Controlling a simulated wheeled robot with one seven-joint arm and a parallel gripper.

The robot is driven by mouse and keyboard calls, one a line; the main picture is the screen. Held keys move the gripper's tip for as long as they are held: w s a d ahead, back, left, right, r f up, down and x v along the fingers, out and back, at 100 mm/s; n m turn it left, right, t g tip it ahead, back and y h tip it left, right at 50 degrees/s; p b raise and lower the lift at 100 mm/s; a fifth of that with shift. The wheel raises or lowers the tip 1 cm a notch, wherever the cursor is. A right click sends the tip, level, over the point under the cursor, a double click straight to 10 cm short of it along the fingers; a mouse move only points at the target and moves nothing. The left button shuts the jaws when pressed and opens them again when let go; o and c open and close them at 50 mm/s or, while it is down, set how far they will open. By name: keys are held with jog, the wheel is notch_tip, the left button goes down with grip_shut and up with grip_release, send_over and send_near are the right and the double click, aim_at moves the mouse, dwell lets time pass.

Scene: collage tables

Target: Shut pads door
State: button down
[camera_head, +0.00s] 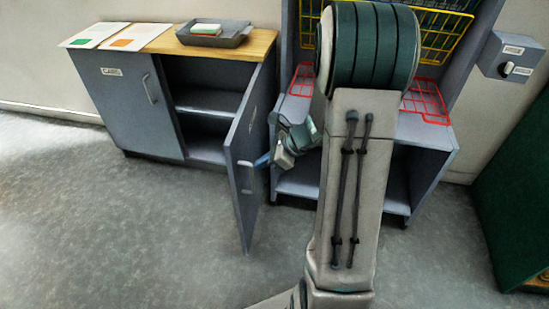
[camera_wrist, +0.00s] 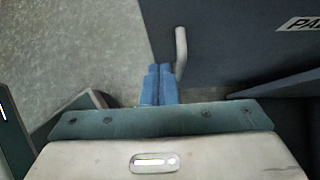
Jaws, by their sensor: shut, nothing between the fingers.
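The grey pads door (camera_head: 246,150) stands wide open at the right of the low cabinet, its outer face towards my gripper. In the wrist view the door (camera_wrist: 230,50) fills the upper right, with part of a label (camera_wrist: 300,23) reading "PA". Its pale bar handle (camera_wrist: 181,48) is just right of my fingertips. My gripper (camera_head: 264,160) is at the door's outer face beside the handle. In the wrist view my gripper's blue fingers (camera_wrist: 158,72) are shut together and empty. I cannot tell whether they touch the door or handle.
The cabinet's left door (camera_head: 125,95) is shut; the right compartment (camera_head: 210,95) is open, showing a shelf. A tray (camera_head: 214,38) and sheets lie on top. A shelf unit (camera_head: 440,135) with red and yellow wire racks stands close right. Floor at left is clear.

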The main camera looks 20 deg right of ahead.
aim_at(235, 169)
jog(key=w+a, duration=0.1)
jog(key=w+a+f, duration=0.1)
jog(key=a, duration=0.1)
jog(key=shift+a+f, duration=0.2)
jog(key=shift+a, duration=0.05)
jog(key=shift+w+a+b, duration=0.3)
jog(key=shift+w+a, duration=0.1)
jog(key=shift+a, duration=0.15)
